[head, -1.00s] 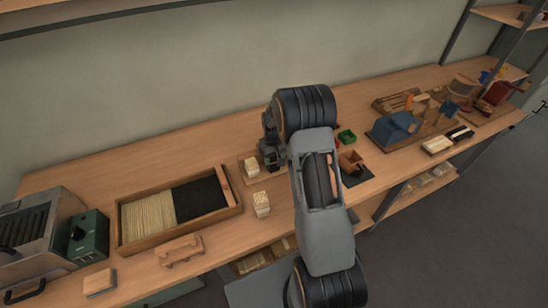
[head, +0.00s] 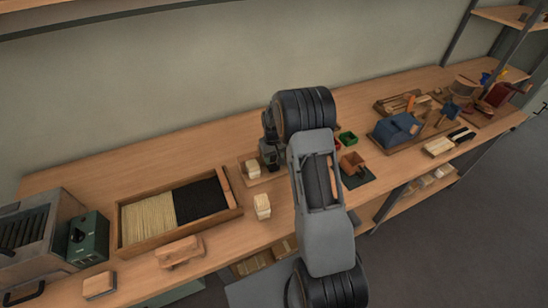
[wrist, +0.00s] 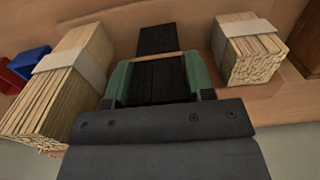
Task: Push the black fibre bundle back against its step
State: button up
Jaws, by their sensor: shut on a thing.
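My gripper (wrist: 160,82) has green fingers and is shut on the black fibre bundle (wrist: 158,40) in the wrist view. The bundle's dark far end shows beyond a thin tan band, and its near part lies between the fingers. In the head view my gripper (head: 269,154) is low over the bench, just behind a pale block-like bundle; the black bundle is hidden there by my arm. I cannot make out the step or whether the bundle touches it.
In the wrist view, banded pale bundles stand left (wrist: 62,80) and right (wrist: 248,50) of my gripper. Red (wrist: 10,78) and blue (wrist: 28,62) bins show at the left edge. In the head view, a wooden tray (head: 125,248) of pale and black fibres lies left.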

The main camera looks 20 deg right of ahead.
jog(key=o, duration=1)
jog(key=shift+w, duration=0.2)
notch_tip(320, 180, up, 14)
jog(key=b, duration=0.1)
jog(key=shift+f, duration=0.1)
